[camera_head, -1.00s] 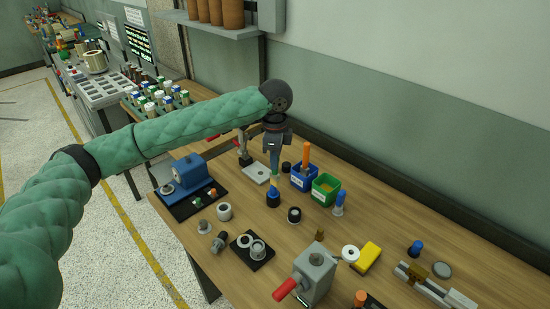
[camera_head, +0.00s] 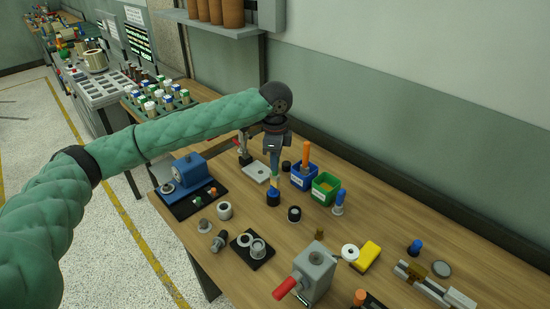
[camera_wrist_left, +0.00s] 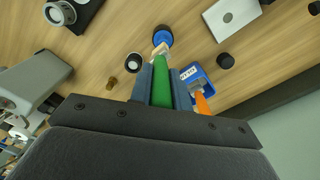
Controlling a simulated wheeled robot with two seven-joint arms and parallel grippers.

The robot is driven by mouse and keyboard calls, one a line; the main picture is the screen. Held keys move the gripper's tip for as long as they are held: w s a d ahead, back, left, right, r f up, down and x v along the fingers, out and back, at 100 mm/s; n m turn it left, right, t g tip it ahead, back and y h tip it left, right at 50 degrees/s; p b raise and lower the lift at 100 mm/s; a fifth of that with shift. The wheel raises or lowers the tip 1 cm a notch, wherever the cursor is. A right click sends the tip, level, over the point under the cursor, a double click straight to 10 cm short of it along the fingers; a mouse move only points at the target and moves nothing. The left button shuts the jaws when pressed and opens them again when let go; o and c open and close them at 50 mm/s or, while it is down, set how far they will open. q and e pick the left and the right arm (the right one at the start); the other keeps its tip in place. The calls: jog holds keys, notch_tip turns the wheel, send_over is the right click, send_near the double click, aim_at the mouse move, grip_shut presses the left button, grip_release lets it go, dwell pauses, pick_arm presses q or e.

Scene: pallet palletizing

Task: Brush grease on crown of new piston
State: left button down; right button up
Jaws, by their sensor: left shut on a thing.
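My left gripper (camera_head: 275,160) is shut on a brush with a green handle (camera_wrist_left: 161,85) and points down over the table. The brush's pale bristle tip (camera_wrist_left: 160,48) is at a round blue pot (camera_wrist_left: 164,33), which also shows in the head view (camera_head: 273,199). I cannot tell whether the bristles touch what is in the pot. A grey ringed part (camera_head: 258,248) stands on a black plate (camera_head: 262,263), and a pale round part (camera_head: 224,210) stands behind it. I cannot tell which thing is the new piston. My right gripper is not in view.
A blue bin (camera_head: 304,182) with an orange-handled tool and a green bin (camera_head: 325,194) stand right of the pot. A dark round part (camera_head: 294,214) is close by. A blue machine (camera_head: 187,178) is at left, a grey vise-like device (camera_head: 315,272) in front.

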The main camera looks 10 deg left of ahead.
pick_arm(q)
jog(key=shift+f, duration=0.3)
